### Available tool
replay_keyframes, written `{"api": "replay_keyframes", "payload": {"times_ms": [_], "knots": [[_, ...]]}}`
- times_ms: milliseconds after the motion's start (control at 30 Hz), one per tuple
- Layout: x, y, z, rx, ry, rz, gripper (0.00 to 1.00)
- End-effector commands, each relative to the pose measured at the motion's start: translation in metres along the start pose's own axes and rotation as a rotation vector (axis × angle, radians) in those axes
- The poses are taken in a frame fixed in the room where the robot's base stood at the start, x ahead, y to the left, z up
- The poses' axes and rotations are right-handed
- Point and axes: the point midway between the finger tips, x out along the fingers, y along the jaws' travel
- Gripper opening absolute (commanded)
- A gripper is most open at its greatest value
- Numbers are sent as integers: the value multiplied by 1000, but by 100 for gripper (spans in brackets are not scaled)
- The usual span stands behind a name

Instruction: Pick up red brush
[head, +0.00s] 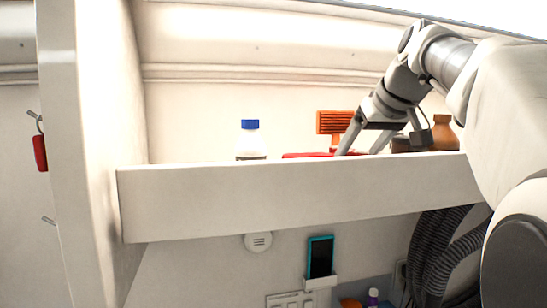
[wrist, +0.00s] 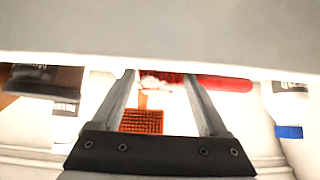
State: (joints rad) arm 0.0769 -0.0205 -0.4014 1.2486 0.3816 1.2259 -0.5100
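The red brush lies on the shelf, mostly hidden behind its front board in the head view, where a red strip (head: 305,155) shows. In the wrist view its red handle (wrist: 232,84) extends right, and a pale patch, perhaps bristles, shows between the fingertips. My gripper (head: 359,151) is open and points down over the shelf at the brush. In the wrist view its two fingers (wrist: 159,76) stand apart, with part of the red brush between or just beyond their tips. I cannot tell whether they touch it.
An orange-brown brush (head: 335,121) stands close behind my gripper. A white bottle with blue cap (head: 250,140) stands left, and a brown bottle (head: 443,133) right. The shelf's front board (head: 290,200) and left side panel (head: 95,120) bound the space.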

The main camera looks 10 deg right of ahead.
Motion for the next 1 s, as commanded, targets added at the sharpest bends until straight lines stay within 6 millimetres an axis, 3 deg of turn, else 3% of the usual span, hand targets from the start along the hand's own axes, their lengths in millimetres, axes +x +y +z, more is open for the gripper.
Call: {"api": "replay_keyframes", "payload": {"times_ms": [33, 200, 667, 900, 1000], "knots": [[0, 0, 0, 0, 0, 0, 46], [0, 0, 0, 0, 1, 0, 19], [-8, 0, -9, 1, 2, 1, 19], [-32, 1, -32, 0, 2, 3, 19], [-59, -1, -22, 0, 7, 2, 19]]}}
